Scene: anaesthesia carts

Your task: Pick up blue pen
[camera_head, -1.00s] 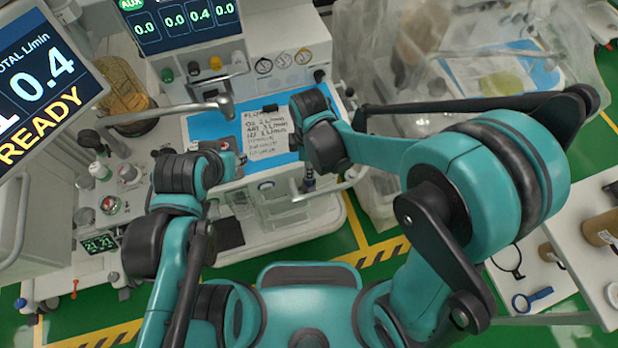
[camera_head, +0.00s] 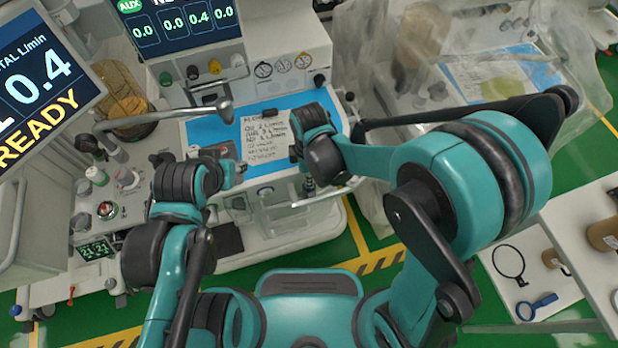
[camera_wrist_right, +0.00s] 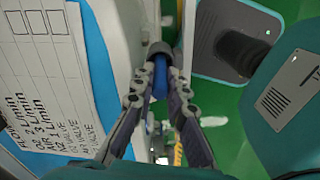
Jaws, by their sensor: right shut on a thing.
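The blue pen (camera_wrist_right: 159,78) shows in the right wrist view as a short blue shaft with a dark grey end, upright in the picture. My right gripper (camera_wrist_right: 157,82) is shut on it, with one finger on each side. In the head view my right gripper (camera_head: 309,184) is at the front edge of the cart's worktop, right of the paper sheet, and its wrist hides most of it. The pen cannot be made out clearly there. My left gripper (camera_head: 241,170) is over the front of the worktop, left of the right one; its fingers are too small to read.
A metal arm (camera_head: 160,115) reaches over the worktop's left. A plastic-covered cart (camera_head: 480,60) stands behind my right arm. A white table (camera_head: 590,280) is at the right.

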